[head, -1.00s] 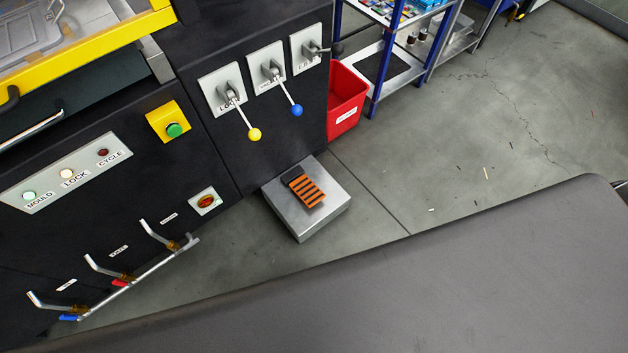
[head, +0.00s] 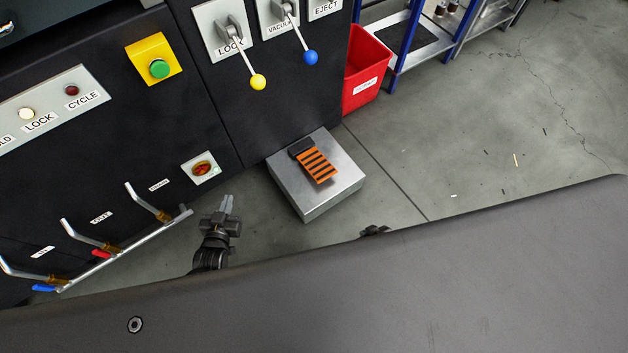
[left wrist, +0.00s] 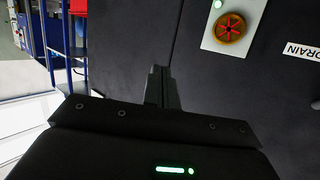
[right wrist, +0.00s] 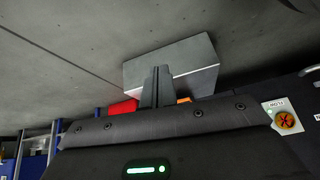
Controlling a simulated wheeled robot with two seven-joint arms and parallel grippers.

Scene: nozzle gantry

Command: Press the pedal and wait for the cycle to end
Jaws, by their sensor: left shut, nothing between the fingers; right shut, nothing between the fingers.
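The pedal (head: 315,165) is an orange and black striped plate on a grey metal block (head: 338,186) on the floor. In the right wrist view the block (right wrist: 190,62) stands beyond my right gripper (right wrist: 157,72), with a strip of orange (right wrist: 184,100) beside the fingers. My right gripper is shut and empty; the head view mostly hides it. My left gripper (head: 228,203) is shut and empty, left of the block and apart from it; in the left wrist view its fingers (left wrist: 160,75) are before the black panel. The CYCLE lamp (head: 71,90) looks dark red; the LOCK lamp (head: 26,113) looks pale.
A red bin (head: 367,75) stands behind the block. Floor to the right is open.

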